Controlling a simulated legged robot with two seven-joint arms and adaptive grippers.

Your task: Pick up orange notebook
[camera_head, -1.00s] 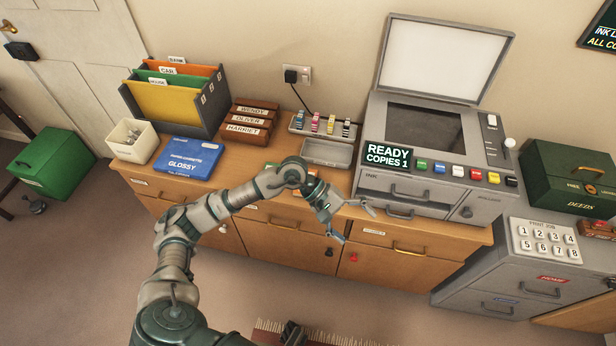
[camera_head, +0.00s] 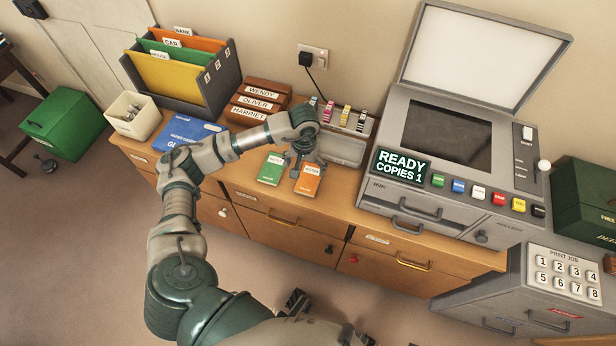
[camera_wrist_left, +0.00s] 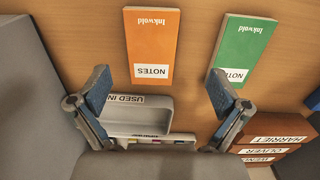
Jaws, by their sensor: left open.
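The orange notebook (camera_head: 309,180) lies flat near the front edge of the wooden cabinet top, with a white label. It also shows in the left wrist view (camera_wrist_left: 152,40), label toward me. A green notebook (camera_head: 271,168) lies just left of it in the head view and also shows in the left wrist view (camera_wrist_left: 243,45).
A grey tray (camera_head: 345,151) and ink cartridges (camera_head: 345,118) lie behind the gripper. The copier (camera_head: 450,150) stands to the right. Brown boxes (camera_head: 258,100), a blue box (camera_head: 172,131) and a file rack (camera_head: 190,80) stand to the left.

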